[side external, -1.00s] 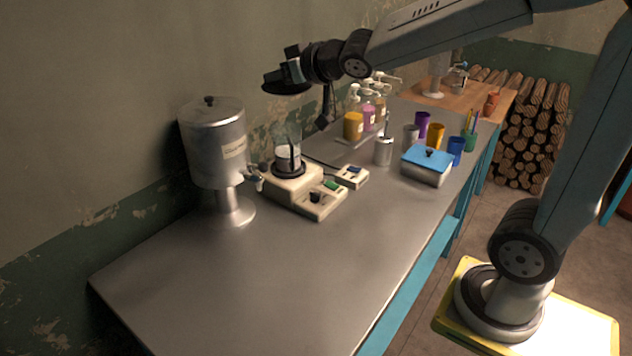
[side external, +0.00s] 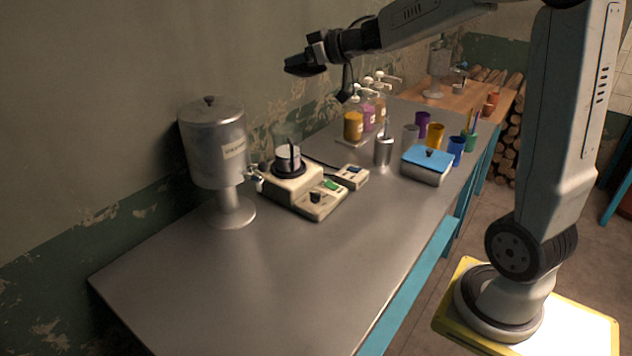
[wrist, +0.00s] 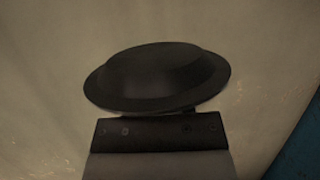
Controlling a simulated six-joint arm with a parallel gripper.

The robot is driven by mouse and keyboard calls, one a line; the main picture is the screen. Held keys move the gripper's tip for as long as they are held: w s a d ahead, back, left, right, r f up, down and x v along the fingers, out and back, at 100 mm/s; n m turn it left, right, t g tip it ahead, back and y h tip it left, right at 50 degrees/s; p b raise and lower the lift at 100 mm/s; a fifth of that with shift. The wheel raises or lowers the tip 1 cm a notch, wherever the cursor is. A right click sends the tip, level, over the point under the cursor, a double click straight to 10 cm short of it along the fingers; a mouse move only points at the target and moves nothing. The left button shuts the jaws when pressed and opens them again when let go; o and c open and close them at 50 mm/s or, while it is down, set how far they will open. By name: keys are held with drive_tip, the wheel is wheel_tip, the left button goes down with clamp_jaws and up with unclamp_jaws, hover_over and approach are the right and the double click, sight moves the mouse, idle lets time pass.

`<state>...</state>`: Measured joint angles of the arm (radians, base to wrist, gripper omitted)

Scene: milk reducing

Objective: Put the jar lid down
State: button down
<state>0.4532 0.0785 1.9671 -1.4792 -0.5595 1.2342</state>
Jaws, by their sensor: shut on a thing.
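The jar lid (side external: 302,67) is a dark, round, shallow disc. My gripper (side external: 318,56) is shut on it and holds it high in the air, in front of the back wall and well above the table. In the wrist view the lid (wrist: 157,75) fills the upper middle, with a flat raised centre and a wide rim. The gripper (wrist: 158,128) shows as a dark bar just below it; the fingertips' contact with the lid is hidden. The grey table (side external: 270,275) is far below the lid.
A metal dispenser (side external: 212,150) stands at the left. Beside it is a hotplate (side external: 310,195) with a small vessel (side external: 288,158). Pump bottles (side external: 367,115), coloured cups (side external: 436,136) and a blue-topped box (side external: 427,165) stand farther back. The table's front left is bare.

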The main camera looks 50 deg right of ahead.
drive_tip(key=shift+n+y, duration=0.3)
drive_tip(key=d, duration=0.1)
drive_tip(key=d+f, duration=0.2)
drive_tip(key=shift+s+d+f, duration=0.15)
drive_tip(key=shift+s+d, duration=0.25)
drive_tip(key=shift+a+f, duration=0.2)
drive_tip(key=shift+f, duration=2.15)
drive_tip(key=shift+w, duration=0.15)
drive_tip(key=w+d+f, duration=0.3)
drive_tip(key=w+f, duration=0.5)
drive_tip(key=w, duration=0.4)
drive_tip(key=shift+w+d+f, duration=0.15)
drive_tip(key=shift+d+f, duration=0.1)
drive_tip(key=shift+f, duration=0.1)
